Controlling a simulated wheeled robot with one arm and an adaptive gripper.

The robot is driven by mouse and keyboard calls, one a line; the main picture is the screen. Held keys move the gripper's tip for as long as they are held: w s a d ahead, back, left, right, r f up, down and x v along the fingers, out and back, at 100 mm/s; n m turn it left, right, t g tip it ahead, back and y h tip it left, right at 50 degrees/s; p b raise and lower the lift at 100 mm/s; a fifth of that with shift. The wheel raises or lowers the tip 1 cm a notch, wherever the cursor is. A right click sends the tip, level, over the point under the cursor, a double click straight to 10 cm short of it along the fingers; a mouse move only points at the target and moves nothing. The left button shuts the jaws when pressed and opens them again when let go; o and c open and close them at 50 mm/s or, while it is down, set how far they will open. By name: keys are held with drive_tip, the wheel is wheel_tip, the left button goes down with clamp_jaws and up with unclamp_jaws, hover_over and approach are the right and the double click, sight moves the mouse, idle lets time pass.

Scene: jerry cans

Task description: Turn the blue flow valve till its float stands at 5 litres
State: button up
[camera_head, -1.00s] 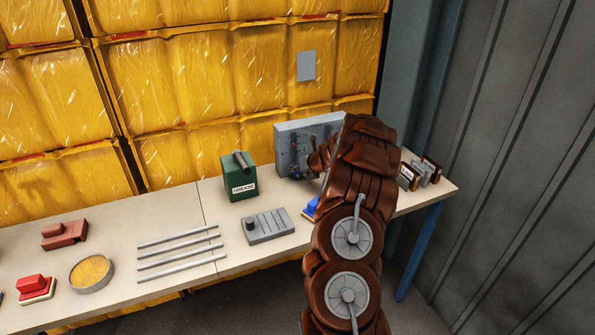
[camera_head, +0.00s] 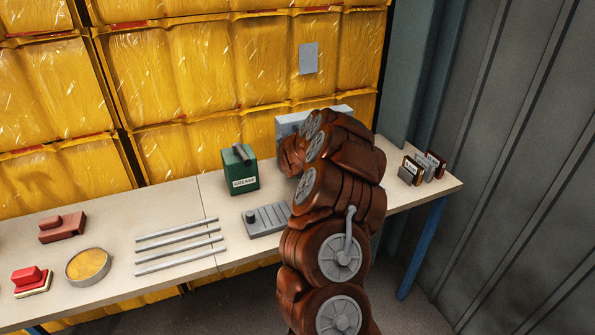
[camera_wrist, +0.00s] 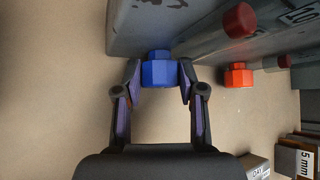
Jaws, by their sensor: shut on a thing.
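The blue flow valve (camera_wrist: 159,70) is a faceted blue knob at the foot of a grey panel, seen in the wrist view. My gripper (camera_wrist: 159,82) has one fingertip against each side of it and is shut on it. A red-orange valve (camera_wrist: 238,75) sits to its right with a dark red round piece (camera_wrist: 240,20) nearby. The blue valve's float and its scale reading cannot be made out. In the head view the grey panel (camera_head: 290,123) stands at the back of the bench, and my arm hides its lower front, the valves and my gripper.
A green grease box (camera_head: 239,172) stands left of the panel, with a grey block with a knob (camera_head: 268,220) in front. Several upright small blocks (camera_head: 424,170) stand to the right, some marked, one reading 5 mm (camera_wrist: 304,158). Several metal rods (camera_head: 180,245) lie left.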

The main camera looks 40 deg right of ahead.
drive_tip(key=shift+f+n+h+b, duration=0.15)
drive_tip(key=shift+n+h+b, duration=0.15)
drive_tip(key=shift+h+b, duration=0.5)
drive_tip(key=shift+a, duration=0.1)
drive_tip(key=o, duration=1.1)
drive_tip(key=shift+o, duration=0.2)
drive_tip(key=shift+r, duration=0.2)
